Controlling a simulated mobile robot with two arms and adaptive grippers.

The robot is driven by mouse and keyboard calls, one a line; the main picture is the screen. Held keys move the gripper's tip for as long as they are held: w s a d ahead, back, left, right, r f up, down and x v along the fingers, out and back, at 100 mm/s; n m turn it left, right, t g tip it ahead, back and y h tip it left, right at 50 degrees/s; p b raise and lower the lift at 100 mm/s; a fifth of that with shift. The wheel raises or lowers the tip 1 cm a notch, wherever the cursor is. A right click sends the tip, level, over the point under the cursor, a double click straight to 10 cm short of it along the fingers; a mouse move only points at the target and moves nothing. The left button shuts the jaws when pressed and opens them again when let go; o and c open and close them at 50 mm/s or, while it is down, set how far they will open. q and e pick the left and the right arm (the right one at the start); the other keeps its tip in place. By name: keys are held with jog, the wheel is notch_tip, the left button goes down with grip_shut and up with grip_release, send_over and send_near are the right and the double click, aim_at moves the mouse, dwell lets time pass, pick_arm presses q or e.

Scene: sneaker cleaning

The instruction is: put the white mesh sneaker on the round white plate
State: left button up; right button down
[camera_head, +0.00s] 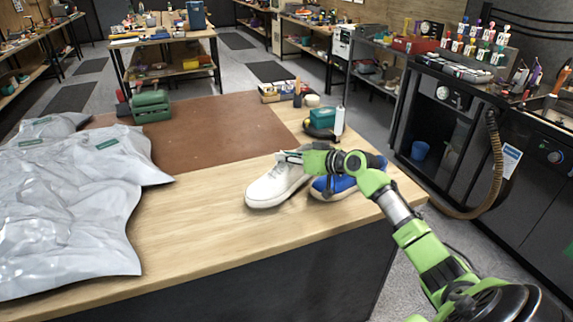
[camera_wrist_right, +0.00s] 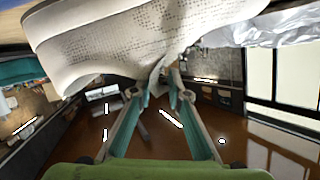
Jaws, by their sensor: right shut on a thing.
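The white mesh sneaker (camera_head: 272,187) is near the front edge of the wooden table, toe to the lower left. I cannot tell whether it rests on the table or is slightly raised. My right gripper (camera_head: 288,157) reaches in from the right and is shut on the sneaker's upper edge. In the right wrist view, the sneaker's pale perforated side (camera_wrist_right: 140,35) fills the top, with the fingers (camera_wrist_right: 160,88) meeting at its edge. No round white plate can be made out with certainty. My left gripper is not in view.
A blue sneaker (camera_head: 336,185) is right beside the white one, partly behind my arm. Grey plastic bags (camera_head: 65,215) cover the table's left side. A brown mat (camera_head: 205,130), green crate (camera_head: 151,106), teal box (camera_head: 322,117) and white bottle (camera_head: 339,121) are farther back. Bare wood lies left of the sneakers.

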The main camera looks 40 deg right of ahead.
aim_at(293, 166)
jog(key=shift+f+p, duration=0.55)
jog(key=shift+f, duration=0.95)
jog(key=c, duration=1.9)
grip_release()
jog(key=shift+f, duration=0.15)
jog(key=shift+s, duration=0.1)
